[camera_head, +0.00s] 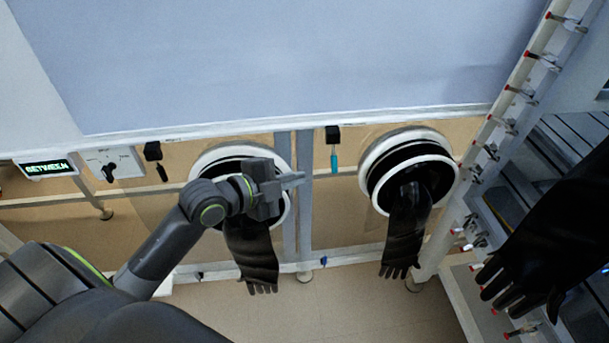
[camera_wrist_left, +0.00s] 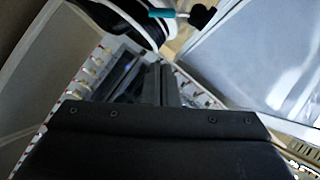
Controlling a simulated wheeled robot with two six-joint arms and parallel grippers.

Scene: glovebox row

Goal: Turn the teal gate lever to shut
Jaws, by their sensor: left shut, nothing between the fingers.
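The teal gate lever (camera_head: 334,161) points straight down from a black block (camera_head: 333,134) under the pale panel, between the two round glove ports. In the left wrist view the teal lever (camera_wrist_left: 166,13) shows at the top edge, beside a black block (camera_wrist_left: 203,16). My left gripper (camera_head: 302,179) is shut and empty, in front of the left port, with its tips pointing right. It is left of the lever, a little lower in the picture, and apart from it. Its fingers (camera_wrist_left: 155,86) also show in the left wrist view. My right gripper is not in view.
Black gloves hang from the left port (camera_head: 238,152) and the right port (camera_head: 408,160). Another black glove (camera_head: 540,240) hangs at the far right. A black lever (camera_head: 161,171), a dial (camera_head: 109,168) and a green-lettered display (camera_head: 46,168) are at left. A slanted rail with red-tipped pegs (camera_head: 507,110) stands right.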

